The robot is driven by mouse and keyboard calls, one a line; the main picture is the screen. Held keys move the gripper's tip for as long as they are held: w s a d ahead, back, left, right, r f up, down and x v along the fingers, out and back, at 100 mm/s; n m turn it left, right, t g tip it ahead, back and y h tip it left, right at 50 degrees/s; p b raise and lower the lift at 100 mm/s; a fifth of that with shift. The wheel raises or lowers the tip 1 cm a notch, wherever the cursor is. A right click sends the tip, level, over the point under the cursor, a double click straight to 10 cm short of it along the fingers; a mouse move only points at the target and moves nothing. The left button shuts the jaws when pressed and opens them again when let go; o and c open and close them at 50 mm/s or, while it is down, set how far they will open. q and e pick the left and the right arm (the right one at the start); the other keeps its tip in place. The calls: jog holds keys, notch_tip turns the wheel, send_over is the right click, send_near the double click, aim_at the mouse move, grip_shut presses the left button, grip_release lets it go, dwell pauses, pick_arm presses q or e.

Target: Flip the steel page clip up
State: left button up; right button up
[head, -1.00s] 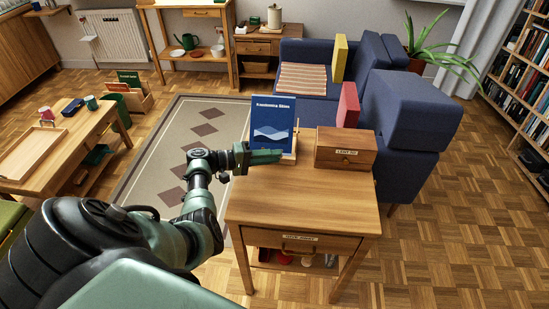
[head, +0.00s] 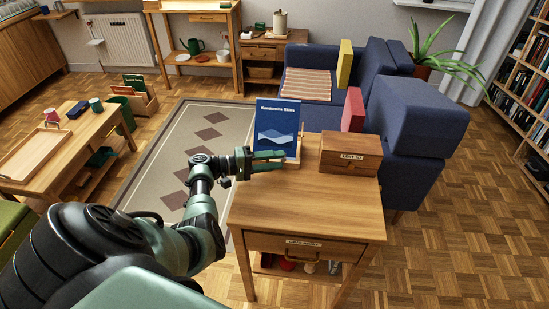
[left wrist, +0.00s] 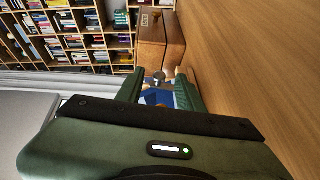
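A blue book (head: 277,128) with a wave picture stands upright on a small wooden stand (head: 296,160) on the wooden side table. My left gripper (head: 270,161) is in front of the book's lower part, close to it. Its two fingers show apart, one above the other. In the left wrist view the open fingers (left wrist: 160,88) flank a small shiny metal piece (left wrist: 158,77), probably the steel page clip, with a blue patch behind it. I cannot tell whether the fingers touch it. The clip is not clear in the head view. My right gripper is out of view.
A wooden box (head: 350,153) with a label stands right of the book; it also shows in the left wrist view (left wrist: 152,42). The side table's front top (head: 300,210) is clear. A blue sofa (head: 415,120) stands behind, and a low table (head: 60,150) at left.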

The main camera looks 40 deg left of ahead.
pick_arm(q)
jog(key=b+v, duration=0.1)
jog(key=v, duration=0.6)
jog(key=shift+f, duration=0.1)
jog(key=shift+s+a, duration=0.25)
jog(key=shift+s, duration=0.1)
